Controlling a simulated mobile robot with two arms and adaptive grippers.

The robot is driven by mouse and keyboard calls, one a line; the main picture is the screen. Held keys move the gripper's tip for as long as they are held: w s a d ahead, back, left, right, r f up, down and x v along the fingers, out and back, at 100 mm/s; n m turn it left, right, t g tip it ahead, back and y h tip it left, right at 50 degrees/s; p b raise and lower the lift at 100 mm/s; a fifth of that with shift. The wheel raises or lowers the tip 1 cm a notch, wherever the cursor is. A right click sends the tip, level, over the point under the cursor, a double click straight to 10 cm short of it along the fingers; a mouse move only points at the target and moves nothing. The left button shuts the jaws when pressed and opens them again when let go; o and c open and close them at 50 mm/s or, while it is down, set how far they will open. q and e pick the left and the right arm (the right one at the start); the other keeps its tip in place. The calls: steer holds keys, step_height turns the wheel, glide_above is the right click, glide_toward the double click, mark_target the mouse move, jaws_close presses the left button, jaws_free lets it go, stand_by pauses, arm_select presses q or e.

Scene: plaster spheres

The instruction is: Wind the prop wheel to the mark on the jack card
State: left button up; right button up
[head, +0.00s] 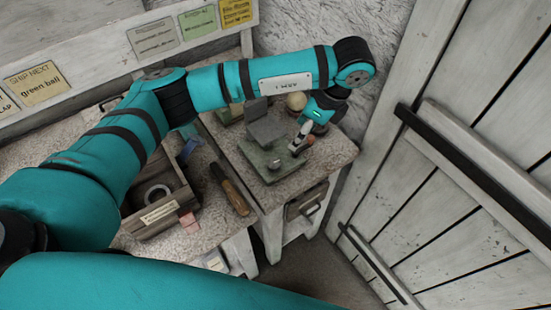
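A grey-green metal fixture (276,162) with an upright grey plate (268,128) stands on the small side table; it may be the jack. My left gripper (301,142) points down at its right side, close to or touching it. The fingers are small and partly turned away, so I cannot tell whether they are open or shut. I cannot make out the prop wheel or its mark. Several cards hang on the back board, among them a green card (198,22) and a yellow card (236,12); I cannot tell which is the jack card. My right gripper is out of view.
A pale ball (296,101) sits behind the fixture. A wooden tray (181,207) holding a ring (157,194) and a brown-handled tool (232,192) lie left. A plank door (450,180) with a dark bar closes off the right. A "SHIP NEXT green ball" card (38,84) hangs left.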

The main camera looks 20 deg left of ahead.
arm_select(q)
steer(key=p, duration=0.5)
glide_toward(274, 162)
steer(key=shift+n+y, duration=0.4)
steer(key=x, duration=0.8)
steer(key=shift+s+d+f, duration=0.1)
steer(key=shift+d+f, duration=0.15)
steer(key=shift+f, duration=0.1)
steer(key=shift+a+f, duration=0.15)
steer(key=shift+f, duration=0.25)
steer(key=c, duration=1.1)
